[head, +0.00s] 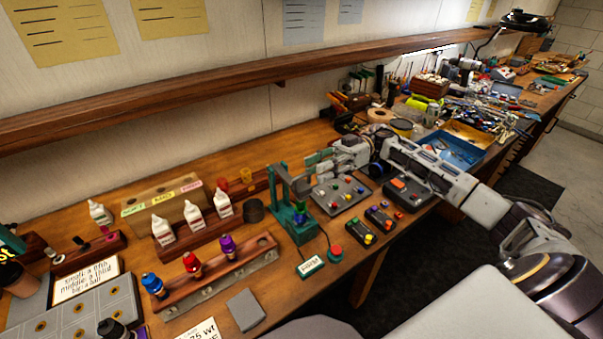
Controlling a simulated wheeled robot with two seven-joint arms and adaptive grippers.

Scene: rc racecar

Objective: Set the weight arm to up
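A green bench device (297,226) stands in the middle of the workbench, with an upright post and a grey arm-like part (302,187) near its top. I cannot tell for sure whether this part is the weight arm, or how it is set. My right arm comes in from the right, and my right gripper (320,161) is just right of the device's top, above a grey button panel (341,194). Its fingers are small in view; I cannot tell whether they touch the device or hold anything. My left gripper is not in view.
A red button (335,250) and small button boxes (384,218) lie near the front edge. White bottles (163,230) and a wooden rack (220,269) with coloured bottles stand to the left. A wooden shelf (200,92) runs above. Tools crowd the far right.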

